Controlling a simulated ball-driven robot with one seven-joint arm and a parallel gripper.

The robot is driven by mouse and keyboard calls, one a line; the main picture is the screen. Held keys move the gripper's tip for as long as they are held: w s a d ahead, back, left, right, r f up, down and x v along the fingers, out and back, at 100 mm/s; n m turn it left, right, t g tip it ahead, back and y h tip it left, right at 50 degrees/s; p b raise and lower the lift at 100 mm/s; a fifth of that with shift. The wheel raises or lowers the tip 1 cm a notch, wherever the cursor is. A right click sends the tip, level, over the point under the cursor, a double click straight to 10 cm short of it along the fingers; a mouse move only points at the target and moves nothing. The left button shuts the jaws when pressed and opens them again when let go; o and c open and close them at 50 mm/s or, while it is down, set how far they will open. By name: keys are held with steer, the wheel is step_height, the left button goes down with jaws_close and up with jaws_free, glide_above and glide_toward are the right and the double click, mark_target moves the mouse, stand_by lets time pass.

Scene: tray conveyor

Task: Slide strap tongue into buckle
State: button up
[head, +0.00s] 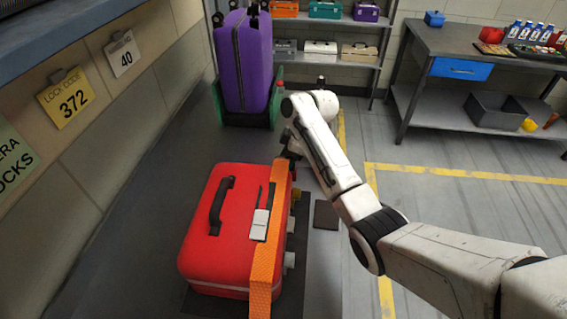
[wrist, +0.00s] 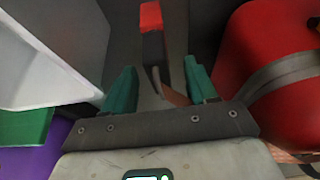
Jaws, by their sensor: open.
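A red suitcase (head: 203,255) lies flat on the grey surface, with a black handle on top. An orange strap (head: 264,262) runs across its right part, with a pale grey buckle (head: 260,224) and a dark strip on top. I cannot make out the strap tongue. My gripper (head: 289,152) is at the far right end of the suitcase, close to the strap's far end. In the wrist view its teal fingers (wrist: 160,66) are open, and a brownish-orange strip (wrist: 178,98) shows between them. The suitcase (wrist: 265,45) is at the right there. I cannot tell if the fingers touch anything.
A purple suitcase (head: 252,62) stands upright in a green holder (head: 275,107) beyond my gripper. In the wrist view, a dark bar with a red end (wrist: 151,17) lies ahead of the fingers. A wall with lock code cards (head: 67,97) is at left. Open floor lies at right.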

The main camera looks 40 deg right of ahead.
steer(key=v, duration=0.8)
steer(key=shift+r, duration=0.2)
steer(key=shift+s+d, duration=0.1)
steer(key=shift+s, duration=0.05)
